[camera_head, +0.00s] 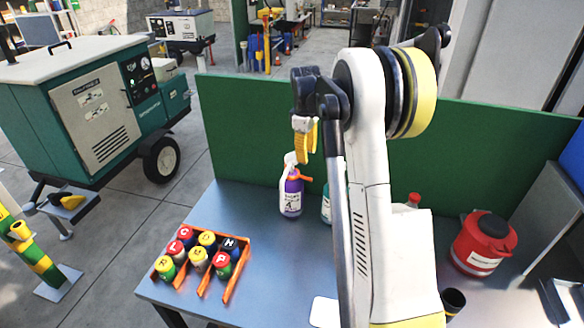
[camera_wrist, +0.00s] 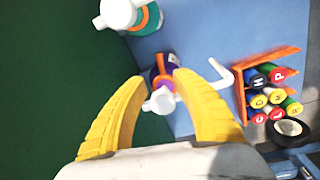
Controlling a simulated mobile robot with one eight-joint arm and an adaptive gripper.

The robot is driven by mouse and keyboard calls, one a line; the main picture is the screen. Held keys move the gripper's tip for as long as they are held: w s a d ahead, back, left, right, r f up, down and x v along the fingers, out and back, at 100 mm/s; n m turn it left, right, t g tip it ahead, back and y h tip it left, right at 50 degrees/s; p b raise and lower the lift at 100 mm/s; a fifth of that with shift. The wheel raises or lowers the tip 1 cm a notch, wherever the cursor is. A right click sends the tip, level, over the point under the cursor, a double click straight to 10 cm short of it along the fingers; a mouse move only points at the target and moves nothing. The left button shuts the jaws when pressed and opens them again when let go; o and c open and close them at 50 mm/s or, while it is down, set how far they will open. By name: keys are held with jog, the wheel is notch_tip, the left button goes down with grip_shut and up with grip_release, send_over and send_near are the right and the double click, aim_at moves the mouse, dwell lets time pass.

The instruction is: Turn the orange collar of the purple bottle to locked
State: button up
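The purple bottle (camera_head: 290,199) stands upright on the blue-grey table, against the green panel side. It has a white spray head, with an orange collar (camera_head: 302,177) and lever below it. In the wrist view the purple bottle (camera_wrist: 173,62) is seen from above, with the orange collar (camera_wrist: 155,77) partly hidden under the white head. My gripper (camera_head: 306,150) is above the bottle, pointing down. In the wrist view its yellow fingers (camera_wrist: 160,78) are spread apart with the bottle top between them in the picture. No contact is visible, and the collar's lock setting cannot be read.
A teal bottle (camera_head: 326,208) stands just right of the purple one, partly behind my arm. An orange rack (camera_head: 241,262) holds several lettered cans at the front left. A red canister (camera_head: 478,247) is at the right. The green panel (camera_head: 250,125) closes the back.

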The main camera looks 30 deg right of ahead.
aim_at(308, 178)
jog(key=f, duration=0.6)
jog(key=d+f+b, duration=0.1)
jog(key=f, duration=0.3)
grip_shut()
